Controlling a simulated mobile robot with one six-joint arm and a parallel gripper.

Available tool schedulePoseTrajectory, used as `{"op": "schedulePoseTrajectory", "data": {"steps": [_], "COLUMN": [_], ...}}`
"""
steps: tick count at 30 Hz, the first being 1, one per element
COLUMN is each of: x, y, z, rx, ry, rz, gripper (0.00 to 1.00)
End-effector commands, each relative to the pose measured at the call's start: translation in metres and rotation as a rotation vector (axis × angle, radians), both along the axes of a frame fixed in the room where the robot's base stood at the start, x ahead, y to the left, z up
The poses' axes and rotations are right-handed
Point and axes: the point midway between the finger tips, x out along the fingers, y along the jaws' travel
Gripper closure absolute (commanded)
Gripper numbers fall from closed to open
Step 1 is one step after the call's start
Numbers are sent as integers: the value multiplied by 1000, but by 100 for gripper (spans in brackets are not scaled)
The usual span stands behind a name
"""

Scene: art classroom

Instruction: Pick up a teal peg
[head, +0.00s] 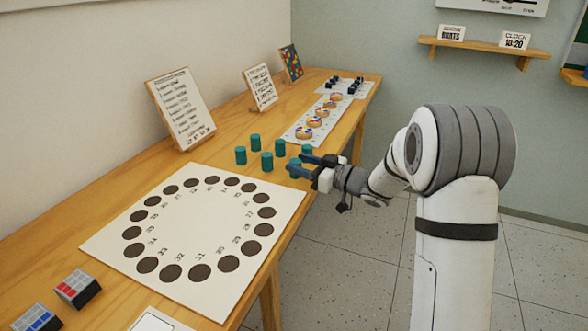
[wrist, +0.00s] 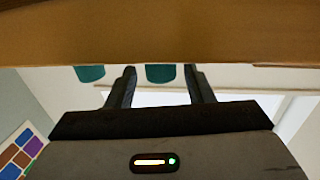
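Several teal pegs stand upright in a cluster on the wooden table (head: 143,172), such as one peg (head: 255,142) at the back left and another (head: 267,162) at the front. My gripper (head: 298,164) is at the right side of the cluster, over the table's right edge, with its fingers apart. One peg (head: 294,172) is partly covered by a finger. In the wrist view, which looks upside down, a teal peg (wrist: 160,73) shows between the fingertips (wrist: 162,82). I cannot tell whether it touches them. Another peg (wrist: 90,73) is outside the left finger.
A white board (head: 200,222) with a ring of dark numbered holes lies in front of the pegs. Small blocks (head: 77,288) are at the front left. Framed signs (head: 180,108) stand along the wall. A strip with round pieces (head: 318,115) lies behind the pegs.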

Motion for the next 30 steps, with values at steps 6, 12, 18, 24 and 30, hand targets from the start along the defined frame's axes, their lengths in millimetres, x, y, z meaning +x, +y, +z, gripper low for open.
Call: {"op": "schedulePoseTrajectory", "data": {"steps": [6,12,18,24,30], "x": [0,0,0,0,0], "y": [-1,-1,-1,-1,-2], "z": [0,0,0,11,51], "rx": [0,0,0,0,-1], "ry": [0,0,0,-2,-5], "rz": [-1,-1,-2,-2,-3], "gripper": [71,87,93,93,93]}}
